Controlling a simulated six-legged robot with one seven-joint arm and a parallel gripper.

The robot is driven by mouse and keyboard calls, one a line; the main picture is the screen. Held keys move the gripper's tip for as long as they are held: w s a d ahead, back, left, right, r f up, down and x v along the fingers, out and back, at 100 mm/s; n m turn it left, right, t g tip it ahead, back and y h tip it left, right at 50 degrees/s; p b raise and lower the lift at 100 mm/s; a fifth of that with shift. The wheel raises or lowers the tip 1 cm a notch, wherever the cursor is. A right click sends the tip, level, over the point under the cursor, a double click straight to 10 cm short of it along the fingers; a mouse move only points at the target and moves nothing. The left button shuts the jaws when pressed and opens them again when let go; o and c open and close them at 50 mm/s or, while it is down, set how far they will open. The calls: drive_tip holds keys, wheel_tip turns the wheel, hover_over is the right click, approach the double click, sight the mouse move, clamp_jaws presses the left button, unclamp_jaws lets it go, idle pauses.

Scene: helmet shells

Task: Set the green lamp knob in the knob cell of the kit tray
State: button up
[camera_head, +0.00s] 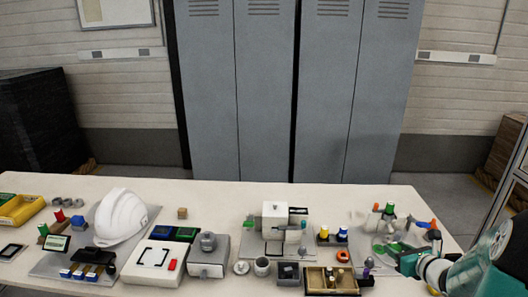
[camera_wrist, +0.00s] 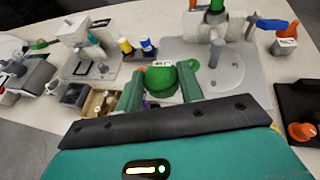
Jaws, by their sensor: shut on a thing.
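A green lamp knob (camera_wrist: 162,80) is between the two green fingers of my gripper (camera_wrist: 161,73) in the wrist view, and the gripper is shut on it. A pale patch shows on the knob's far edge; its underside is hidden. In the head view my gripper (camera_head: 404,255) is over the near part of the grey plate at the right, and the knob there is hard to make out. The tan kit tray (camera_head: 308,283) with its compartments stands to the left of my gripper. It also shows in the wrist view (camera_wrist: 87,107), partly hidden by the left finger.
The grey plate (camera_wrist: 252,75) carries an upright post and a green-topped fixture. Yellow and blue bottles (camera_head: 341,235) stand behind the tray. A white helmet (camera_head: 121,216) and a white box (camera_head: 153,262) are farther left.

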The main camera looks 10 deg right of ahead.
drive_tip(key=w+a+n+y, duration=0.1)
drive_tip(key=w+a, duration=0.3)
drive_tip(key=a, duration=1.2)
drive_tip(key=w+a+n+y, duration=0.2)
drive_tip(key=w+a, duration=0.2)
drive_tip(key=a, duration=1.3)
drive_tip(key=shift+w+a+g+y, duration=0.2)
drive_tip(key=shift+a+g+y, duration=0.05)
drive_tip(key=shift+g+y, duration=0.05)
